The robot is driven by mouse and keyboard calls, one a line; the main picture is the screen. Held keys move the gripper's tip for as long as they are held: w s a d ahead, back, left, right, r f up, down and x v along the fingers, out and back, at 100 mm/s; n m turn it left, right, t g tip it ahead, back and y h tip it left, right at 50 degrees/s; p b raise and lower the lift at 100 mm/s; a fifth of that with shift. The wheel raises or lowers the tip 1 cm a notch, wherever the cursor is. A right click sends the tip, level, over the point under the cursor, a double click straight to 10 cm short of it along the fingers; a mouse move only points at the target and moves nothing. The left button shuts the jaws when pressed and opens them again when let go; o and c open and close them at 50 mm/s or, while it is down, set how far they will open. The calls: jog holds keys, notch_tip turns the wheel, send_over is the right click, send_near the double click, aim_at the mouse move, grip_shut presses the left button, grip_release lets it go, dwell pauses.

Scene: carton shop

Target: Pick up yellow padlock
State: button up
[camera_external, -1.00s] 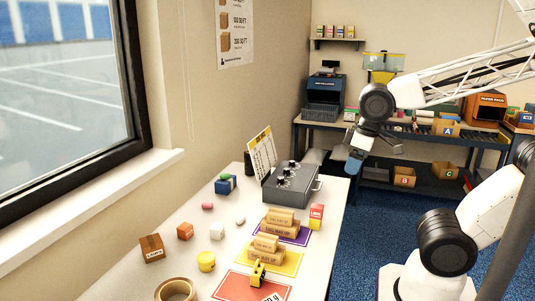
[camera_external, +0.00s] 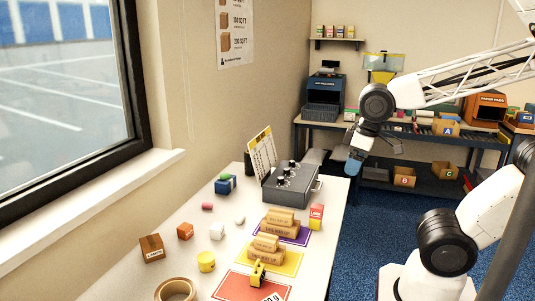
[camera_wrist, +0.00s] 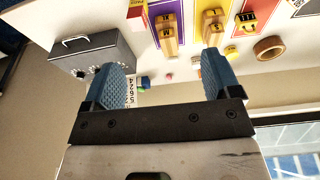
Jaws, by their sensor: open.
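The yellow padlock (camera_external: 258,273) stands on the red mat (camera_external: 232,287) near the front of the white table. In the wrist view the padlock (camera_wrist: 246,19) is small, near the top right, on the red mat. My gripper (camera_external: 354,161) is in the air beyond the table's right edge, well away from the padlock. In the wrist view my gripper (camera_wrist: 161,60) has its two blue fingers wide apart with nothing held between them.
Small cartons (camera_external: 268,244) are stacked on the yellow and purple mats behind the padlock. A tape roll (camera_external: 176,290) and a yellow cylinder (camera_external: 206,261) are to its left. A grey box with knobs (camera_external: 291,184) stands at the table's far end.

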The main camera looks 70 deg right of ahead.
aim_at(262, 271)
jog(key=w+a+f+n+t+h, duration=0.25)
jog(key=w+f+n, duration=0.25)
jog(key=n, duration=0.4)
jog(key=w+a+f+n+t+h, duration=0.1)
jog(key=w+f+n+t+h, duration=0.1)
jog(key=w+f+n+h, duration=0.45)
jog(key=a+f+n+t+y, duration=0.2)
jog(key=a+f+n+y, duration=0.1)
jog(key=a+n, duration=0.3)
jog(key=w+a+f+n+t+y, duration=0.1)
jog(key=a+f+n+t+y, duration=0.1)
jog(key=a+n, duration=0.5)
jog(key=w+a+f+n+t+y, duration=0.1)
jog(key=a+f+n+t+y, duration=0.1)
jog(key=a+f+n+y, duration=0.3)
jog(key=shift+a+f+n+t, duration=0.15)
jog(key=shift+a+f+n, duration=0.3)
jog(key=shift+n, duration=0.4)
jog(key=shift+a+f+n+t, duration=0.1)
jog(key=shift+a+f+n, duration=0.3)
jog(key=shift+n, duration=0.4)
jog(key=shift+w+r, duration=0.1)
jog(key=shift+w, duration=0.1)
jog(key=shift+x, duration=1.2)
